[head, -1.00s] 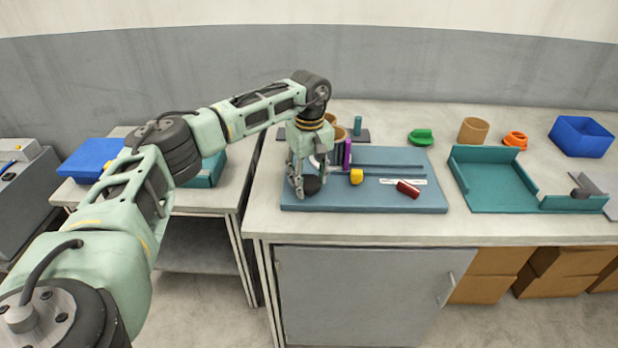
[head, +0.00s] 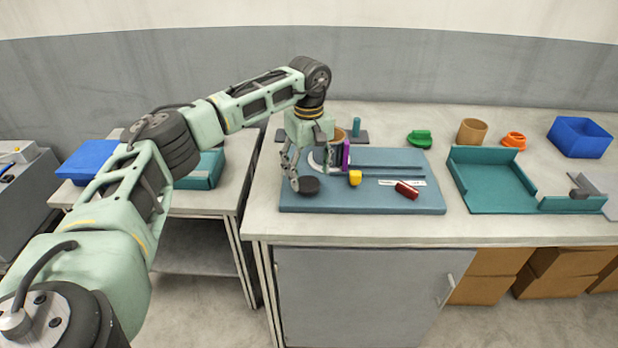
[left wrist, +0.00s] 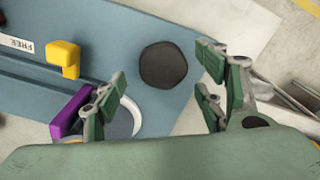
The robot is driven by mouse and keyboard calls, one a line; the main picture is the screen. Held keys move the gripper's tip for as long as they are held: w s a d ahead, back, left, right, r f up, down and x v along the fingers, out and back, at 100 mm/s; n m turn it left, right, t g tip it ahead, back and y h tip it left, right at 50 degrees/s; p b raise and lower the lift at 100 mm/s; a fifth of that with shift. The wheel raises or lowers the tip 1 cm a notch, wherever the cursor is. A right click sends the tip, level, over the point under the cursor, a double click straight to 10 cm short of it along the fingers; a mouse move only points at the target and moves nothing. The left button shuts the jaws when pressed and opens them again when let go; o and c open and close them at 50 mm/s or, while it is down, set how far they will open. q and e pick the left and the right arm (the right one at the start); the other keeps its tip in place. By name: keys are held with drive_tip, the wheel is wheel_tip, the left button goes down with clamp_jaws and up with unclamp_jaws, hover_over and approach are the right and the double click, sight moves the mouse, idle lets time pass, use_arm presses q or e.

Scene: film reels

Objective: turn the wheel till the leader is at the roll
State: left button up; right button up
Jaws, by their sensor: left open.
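A blue-grey board (head: 420,203) lies on the table. A dark, many-sided knob (head: 309,186), seemingly the wheel, sits near its front left; it also shows in the left wrist view (left wrist: 163,65). My left gripper (head: 309,168) is open and empty above the board, its fingers spread and clear of the knob. A purple upright piece (head: 346,154) and a yellow block (head: 355,177) stand right of the knob. A white curved rim (left wrist: 131,108) is partly hidden by a finger. I cannot tell which parts are the leader and the roll. My right gripper is out of view.
A teal tray (head: 497,210) stands to the right. Behind are a green piece (head: 420,139), a tan cylinder (head: 472,131), an orange ring (head: 514,140) and a blue bin (head: 580,137).

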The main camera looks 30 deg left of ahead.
sight(309, 183)
use_arm(q)
wheel_tip(309, 183, up, 9)
drive_tip(key=shift+d+f, duration=0.1)
idle(0.6)
